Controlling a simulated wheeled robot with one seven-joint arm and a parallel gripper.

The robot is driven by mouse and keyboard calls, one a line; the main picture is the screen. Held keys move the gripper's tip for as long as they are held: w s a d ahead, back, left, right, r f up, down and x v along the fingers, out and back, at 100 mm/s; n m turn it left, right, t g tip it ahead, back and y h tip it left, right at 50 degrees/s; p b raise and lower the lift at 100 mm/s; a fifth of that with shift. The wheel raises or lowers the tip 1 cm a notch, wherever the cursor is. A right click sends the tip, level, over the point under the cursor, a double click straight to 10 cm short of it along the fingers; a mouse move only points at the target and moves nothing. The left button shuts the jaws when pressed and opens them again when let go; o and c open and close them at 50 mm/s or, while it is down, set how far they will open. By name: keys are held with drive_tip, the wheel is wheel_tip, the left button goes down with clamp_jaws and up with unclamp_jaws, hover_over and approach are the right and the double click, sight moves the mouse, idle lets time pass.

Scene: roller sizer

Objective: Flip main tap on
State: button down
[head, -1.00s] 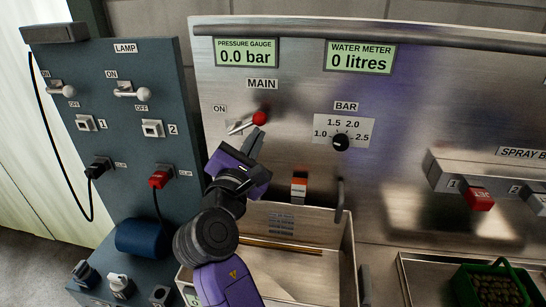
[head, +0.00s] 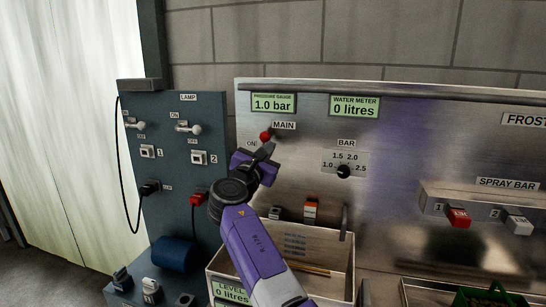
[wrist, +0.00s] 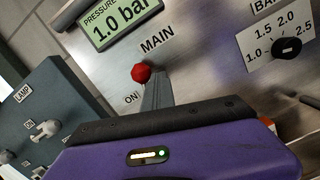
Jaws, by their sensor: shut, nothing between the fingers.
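The main tap is a small lever with a red knob (head: 265,136) under the MAIN label on the steel panel. The knob sits at the left, just above the ON label, and it also shows in the wrist view (wrist: 141,73). My gripper (head: 268,149) is shut and empty, with its fingertips just below and right of the knob. In the wrist view the grey fingers (wrist: 156,92) hide most of the lever stem. I cannot tell whether they touch it. The pressure gauge (head: 273,103) reads 1.0 bar.
The BAR dial (head: 344,171) is right of the tap, and the water meter (head: 354,106) above reads 0 litres. A lamp panel (head: 181,180) with switches stands left. An open steel bin (head: 340,262) is below my arm. Spray bar switches (head: 459,217) are far right.

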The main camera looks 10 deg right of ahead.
drive_tip(key=shift+w+a+r, duration=0.1)
drive_tip(key=shift+a+r, duration=0.15)
drive_tip(key=shift+a, duration=0.2)
idle(0.5)
